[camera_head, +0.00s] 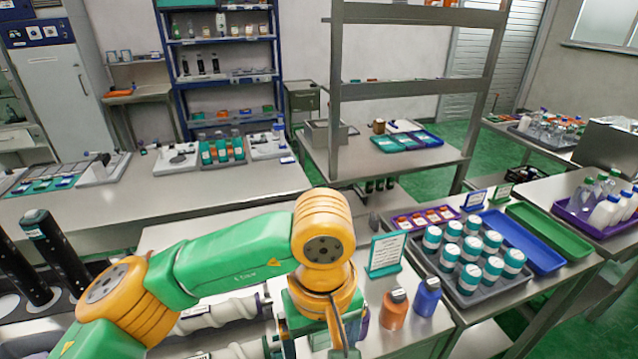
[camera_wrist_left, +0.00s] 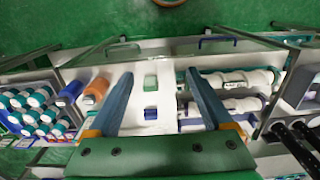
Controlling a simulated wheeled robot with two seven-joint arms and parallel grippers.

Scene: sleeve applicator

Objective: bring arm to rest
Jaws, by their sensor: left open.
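My left arm, green and orange, comes in from the left in the head view and bends down at the middle. Its left gripper (camera_head: 338,335) hangs at the lower middle, partly cut off by the frame edge. In the left wrist view the left gripper (camera_wrist_left: 156,76) has its two blue fingers spread wide, with nothing between them. It is above the bench, over a white part with cutouts (camera_wrist_left: 151,98). White rollers (camera_wrist_left: 238,80) lie to the right of the fingers, and an orange bottle (camera_wrist_left: 97,91) and a blue bottle (camera_wrist_left: 71,92) to the left. My right gripper is not in view.
A grey tray of white, teal-banded jars (camera_head: 468,285) stands on the right bench, beside a blue tray (camera_head: 530,245) and a green tray (camera_head: 552,232). A small green-framed sign (camera_head: 386,254) stands near the gripper. Dark upright cylinders (camera_head: 50,245) are at the left.

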